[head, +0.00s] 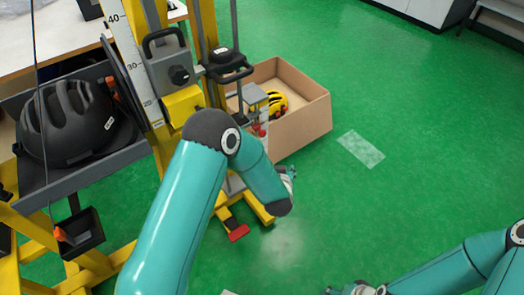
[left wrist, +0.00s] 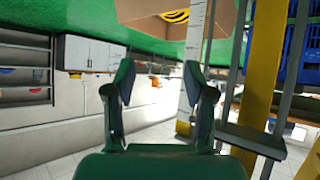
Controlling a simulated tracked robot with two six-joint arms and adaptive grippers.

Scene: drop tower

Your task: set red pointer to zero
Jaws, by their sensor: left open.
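In the left wrist view a pale marked strip (left wrist: 194,60) stands behind the fingers. My left gripper (left wrist: 159,98) is open, with nothing between its fingers. In the head view my teal left forearm mostly hides it, right of the tower base. My right gripper (head: 357,289) is at the bottom edge, partly cut off; its jaws are unclear.
A dark helmet (head: 72,122) rests on a grey tray left of the scale. A cardboard box (head: 300,121) holding a yellow helmet (head: 274,101) stands right of the tower. A red-ended pedal (head: 238,233) is near the floor. The green floor at right is mostly free.

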